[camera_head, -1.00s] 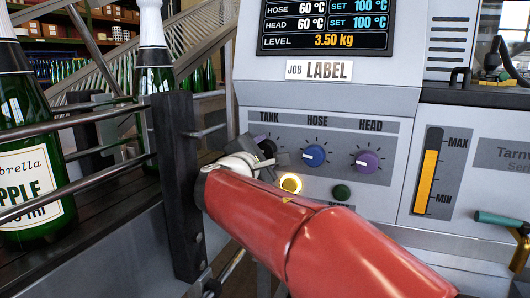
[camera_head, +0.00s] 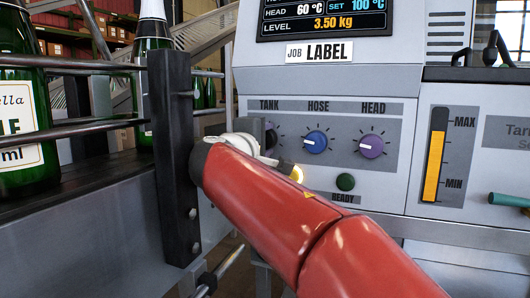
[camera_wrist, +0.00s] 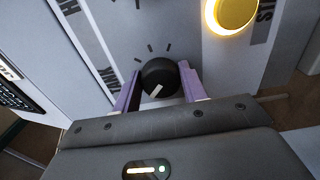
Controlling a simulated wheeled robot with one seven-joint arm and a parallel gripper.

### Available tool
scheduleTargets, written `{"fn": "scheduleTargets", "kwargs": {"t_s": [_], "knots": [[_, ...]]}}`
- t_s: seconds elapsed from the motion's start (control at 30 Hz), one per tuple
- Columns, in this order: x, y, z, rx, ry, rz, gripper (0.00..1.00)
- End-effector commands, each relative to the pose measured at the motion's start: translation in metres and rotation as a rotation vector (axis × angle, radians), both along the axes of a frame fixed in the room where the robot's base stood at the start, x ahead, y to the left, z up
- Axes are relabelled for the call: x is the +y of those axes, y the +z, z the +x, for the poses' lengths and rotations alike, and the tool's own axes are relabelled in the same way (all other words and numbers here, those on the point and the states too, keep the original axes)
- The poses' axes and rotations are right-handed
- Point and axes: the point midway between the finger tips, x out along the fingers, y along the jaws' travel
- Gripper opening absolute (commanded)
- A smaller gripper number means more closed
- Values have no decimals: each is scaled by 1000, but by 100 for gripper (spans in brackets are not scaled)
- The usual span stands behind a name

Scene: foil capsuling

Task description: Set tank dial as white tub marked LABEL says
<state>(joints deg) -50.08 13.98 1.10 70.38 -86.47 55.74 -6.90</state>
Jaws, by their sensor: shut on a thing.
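The tank dial is a round black knob (camera_wrist: 158,77) with a white pointer mark, seen in the wrist view between my two purple fingers. My gripper (camera_wrist: 157,88) is shut on its sides. In that view the pointer aims to the lower left, away from the printed tick marks. In the head view, the tank dial (camera_head: 271,136) shows only as a dark edge under the TANK label, mostly hidden by my wrist. The JOB plate (camera_head: 320,51) on the machine reads LABEL. No white tub is in view.
The blue HOSE dial (camera_head: 315,142) and purple HEAD dial (camera_head: 371,146) are right of the tank dial. A dark post (camera_head: 174,150) with rails and bottles stands close left.

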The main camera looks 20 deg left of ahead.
Motion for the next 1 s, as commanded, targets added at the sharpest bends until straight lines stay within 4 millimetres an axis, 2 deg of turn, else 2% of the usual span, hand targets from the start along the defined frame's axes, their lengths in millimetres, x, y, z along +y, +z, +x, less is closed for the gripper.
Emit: {"fn": "scheduleTargets", "kwargs": {"t_s": [0.23, 0.7, 0.73, 0.9, 1.0], "knots": [[0, -3, 0, -3, -2, 74, 19], [0, -3, 0, -3, -2, 88, 19], [0, -3, 0, -3, -2, 88, 43], [0, -2, 0, -4, -2, 88, 64], [0, -2, 0, -5, -2, 89, 64]]}}
